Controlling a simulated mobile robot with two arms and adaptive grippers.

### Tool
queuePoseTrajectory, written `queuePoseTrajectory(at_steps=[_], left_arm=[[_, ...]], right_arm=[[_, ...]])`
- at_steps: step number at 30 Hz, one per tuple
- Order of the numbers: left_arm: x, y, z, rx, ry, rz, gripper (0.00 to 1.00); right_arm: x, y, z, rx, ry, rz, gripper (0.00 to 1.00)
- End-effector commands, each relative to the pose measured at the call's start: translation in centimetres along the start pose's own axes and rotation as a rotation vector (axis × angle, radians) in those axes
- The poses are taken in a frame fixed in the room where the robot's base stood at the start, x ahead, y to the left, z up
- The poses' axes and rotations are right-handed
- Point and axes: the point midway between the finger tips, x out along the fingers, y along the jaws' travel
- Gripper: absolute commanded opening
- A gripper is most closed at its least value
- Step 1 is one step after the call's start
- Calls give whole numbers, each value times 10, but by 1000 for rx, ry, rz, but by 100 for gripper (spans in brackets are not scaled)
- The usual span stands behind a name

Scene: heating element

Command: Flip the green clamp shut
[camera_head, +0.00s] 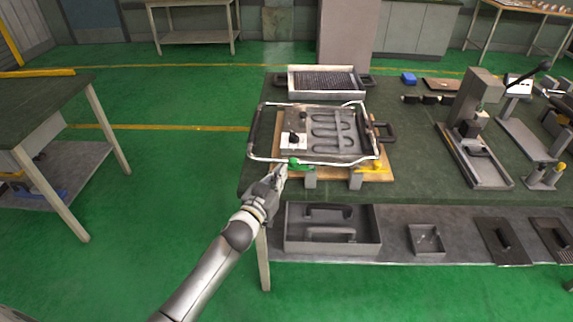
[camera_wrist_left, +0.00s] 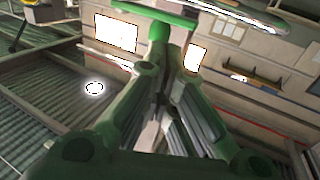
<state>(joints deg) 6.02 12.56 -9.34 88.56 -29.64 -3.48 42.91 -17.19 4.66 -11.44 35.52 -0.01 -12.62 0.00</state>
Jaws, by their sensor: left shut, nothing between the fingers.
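The green clamp (camera_head: 295,162) sits at the front left edge of the heating element fixture (camera_head: 345,147), on the wooden board. A yellow clamp (camera_head: 371,168) is at the front right of the same board. My left gripper (camera_head: 280,172) reaches up from the lower left. Its fingers are shut and empty, close beside the green clamp. In the left wrist view, a green T-shaped part (camera_wrist_left: 159,32), seemingly the clamp, is just beyond the fingertips (camera_wrist_left: 169,58). Whether they touch it I cannot tell. My right gripper is not in view.
A metal tube frame (camera_head: 253,130) surrounds the fixture. A tray with a dark grille (camera_head: 325,82) stands behind it. A press-like stand (camera_head: 475,130) is on the right of the green-topped table (camera_head: 415,160). A lower shelf holds a grey bin (camera_head: 332,242).

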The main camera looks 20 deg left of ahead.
Motion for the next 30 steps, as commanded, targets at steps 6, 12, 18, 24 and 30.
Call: queuePoseTrajectory(at_steps=[6,12,18,24,30], left_arm=[[29,0,-1,0,1,0,0],[41,1,0,-2,1,1,0],[42,1,0,-1,1,1,0],[42,0,0,0,1,1,0],[41,-6,0,3,-1,19,0]], right_arm=[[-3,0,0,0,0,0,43],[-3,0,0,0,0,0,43],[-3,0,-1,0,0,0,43],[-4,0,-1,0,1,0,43],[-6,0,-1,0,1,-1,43]])
